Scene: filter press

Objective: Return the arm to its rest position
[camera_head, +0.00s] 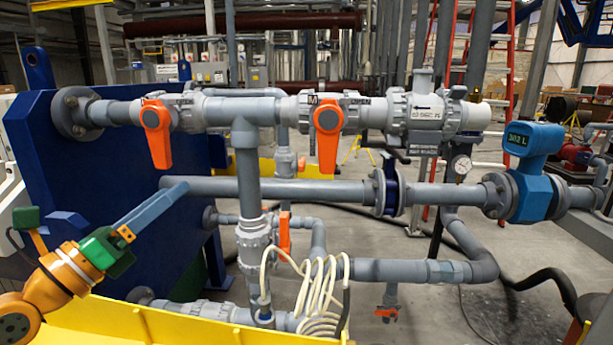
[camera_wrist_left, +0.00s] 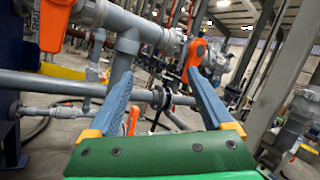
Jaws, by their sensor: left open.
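My left gripper (camera_head: 175,183) comes in from the lower left on an orange and green wrist. Its blue fingers point up and to the right, in front of the dark blue press plate (camera_head: 60,150) and near the left end of the middle grey pipe (camera_head: 270,190). In the left wrist view the gripper (camera_wrist_left: 160,74) has its two blue fingers spread apart with nothing between them. Pipes and orange valve handles show beyond the fingertips. I cannot tell whether a finger touches the pipe. My right gripper is not in view.
Two orange valve handles (camera_head: 157,135) and (camera_head: 328,135) hang down from the upper pipe. A blue flow meter (camera_head: 533,170) sits at the right. A coiled pale hose (camera_head: 310,290) hangs low in the middle. A yellow rail (camera_head: 120,322) runs along the lower left.

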